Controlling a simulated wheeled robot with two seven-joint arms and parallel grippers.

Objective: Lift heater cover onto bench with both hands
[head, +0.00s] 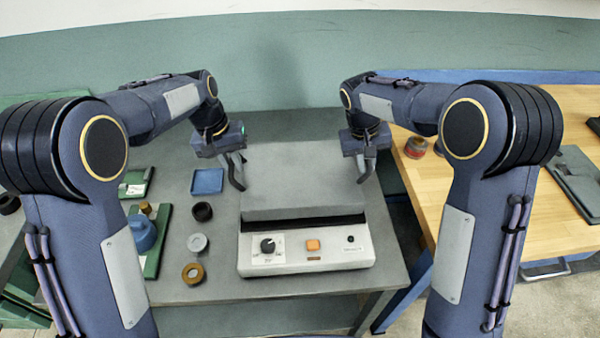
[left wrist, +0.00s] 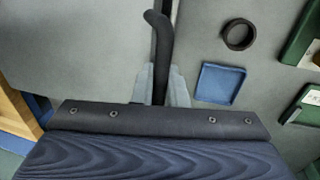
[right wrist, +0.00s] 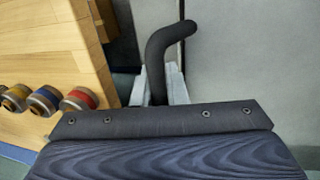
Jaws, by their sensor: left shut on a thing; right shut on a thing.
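The heater cover (head: 302,180) is a flat grey box over the white heater base (head: 305,255), which has a dial and an orange button on its front. A dark strip shows between cover and base; I cannot tell whether they touch. My left gripper (head: 238,165) is shut on the black handle at the cover's left side. That handle also shows in the left wrist view (left wrist: 160,55). My right gripper (head: 367,163) is shut on the black handle at the right side, seen too in the right wrist view (right wrist: 165,60). The cover looks level.
The wooden bench (head: 480,200) stands at the right, with red-topped pieces (head: 416,147) near its edge and a dark green case (head: 577,180). Left of the heater lie a blue tray (head: 207,181), a black ring (head: 202,211), a grey ring (head: 197,243) and a brass ring (head: 193,273).

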